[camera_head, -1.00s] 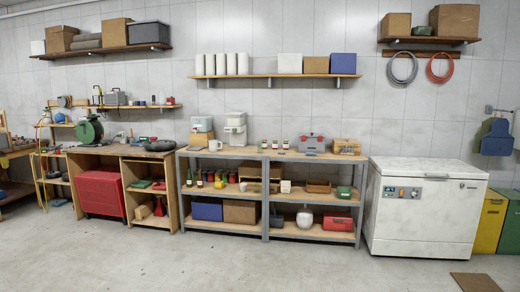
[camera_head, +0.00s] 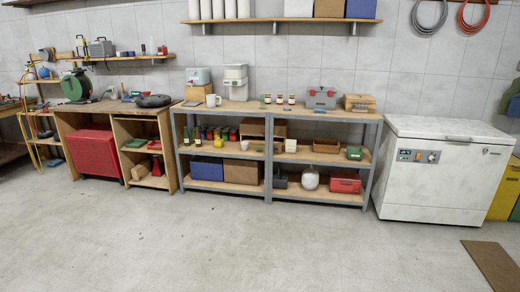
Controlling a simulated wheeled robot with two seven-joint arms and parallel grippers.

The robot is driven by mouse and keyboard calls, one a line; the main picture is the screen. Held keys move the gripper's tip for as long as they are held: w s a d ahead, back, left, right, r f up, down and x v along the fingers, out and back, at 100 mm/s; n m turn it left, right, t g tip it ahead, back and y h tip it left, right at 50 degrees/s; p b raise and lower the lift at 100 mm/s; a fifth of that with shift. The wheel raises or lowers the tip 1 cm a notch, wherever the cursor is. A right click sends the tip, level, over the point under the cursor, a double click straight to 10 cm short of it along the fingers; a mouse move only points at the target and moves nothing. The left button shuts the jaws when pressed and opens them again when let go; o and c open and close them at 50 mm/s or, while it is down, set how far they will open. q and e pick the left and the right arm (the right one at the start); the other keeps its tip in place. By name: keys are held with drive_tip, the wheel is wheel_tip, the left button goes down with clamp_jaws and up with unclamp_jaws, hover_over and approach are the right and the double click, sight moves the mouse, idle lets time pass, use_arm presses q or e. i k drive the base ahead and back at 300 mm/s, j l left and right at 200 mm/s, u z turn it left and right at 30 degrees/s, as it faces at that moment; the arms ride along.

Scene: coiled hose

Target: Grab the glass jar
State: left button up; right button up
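Several small glass jars with dark lids and pale labels stand in a row on the top board of the grey metal shelf unit (camera_head: 232,107). One jar (camera_head: 279,99) is in the middle of the row, with another jar (camera_head: 291,99) to its right and one (camera_head: 267,99) to its left. They are small and far off, so their contents are unclear. Neither of my grippers shows in the head view.
A grey toolbox (camera_head: 321,98) and a wooden crate (camera_head: 359,103) stand right of the jars; a white mug (camera_head: 213,100) stands left. A white chest freezer (camera_head: 443,170) is at the right. A brown mat (camera_head: 492,264) lies on the otherwise clear floor (camera_head: 250,245).

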sight(263, 102)
drive_tip(key=i, duration=2.35)
